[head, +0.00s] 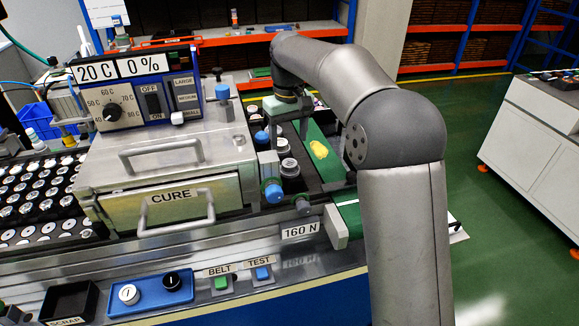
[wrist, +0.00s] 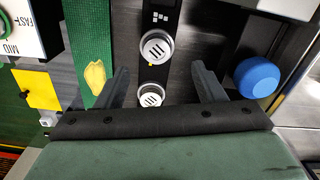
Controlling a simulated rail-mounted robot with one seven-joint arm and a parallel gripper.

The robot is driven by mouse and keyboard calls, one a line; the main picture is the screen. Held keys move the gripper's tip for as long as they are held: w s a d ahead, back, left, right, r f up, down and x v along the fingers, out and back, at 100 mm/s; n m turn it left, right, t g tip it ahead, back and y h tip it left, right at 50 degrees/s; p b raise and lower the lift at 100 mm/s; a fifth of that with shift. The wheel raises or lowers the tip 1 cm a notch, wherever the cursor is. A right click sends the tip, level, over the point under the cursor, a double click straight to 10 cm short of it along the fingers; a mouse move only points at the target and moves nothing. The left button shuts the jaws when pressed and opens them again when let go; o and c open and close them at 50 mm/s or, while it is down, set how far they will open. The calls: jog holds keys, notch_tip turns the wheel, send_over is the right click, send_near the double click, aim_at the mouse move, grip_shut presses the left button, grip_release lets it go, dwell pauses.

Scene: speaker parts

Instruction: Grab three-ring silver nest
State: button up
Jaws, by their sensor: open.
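Two round silver parts with three dark bars on their tops stand on a dark strip. In the wrist view the farther silver part (wrist: 157,46) lies near the line between my fingertips, and the other silver part (wrist: 151,95) sits closer to the gripper base, partly hidden. In the head view one silver part (head: 289,167) shows below my gripper. I cannot tell for sure which is the three-ring nest. My gripper (wrist: 160,69) is open and empty, its fingers either side of the strip; it also shows in the head view (head: 288,130).
A blue knob (wrist: 257,77) stands right of my gripper in the wrist view. A green belt (wrist: 88,35) with a yellow lump (wrist: 95,76) runs at its left. The cure oven (head: 170,160) and a press (head: 271,180) with blue knobs stand beside the strip.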

aim_at(290, 163)
notch_tip(290, 163, down, 3)
jog(key=shift+f, duration=0.1)
jog(key=shift+w+d+f+p, duration=0.1)
jog(key=shift+f+p, duration=0.2)
jog(key=shift+f, duration=0.55)
jog(key=shift+w+a+f+p, duration=0.15)
jog(key=shift+f+p, duration=0.1)
jog(key=shift+f, duration=0.65)
jog(key=shift+w+d+f+p, duration=0.15)
jog(key=shift+f+p, duration=0.15)
jog(key=shift+f, duration=0.55)
jog(key=c, duration=1.1)
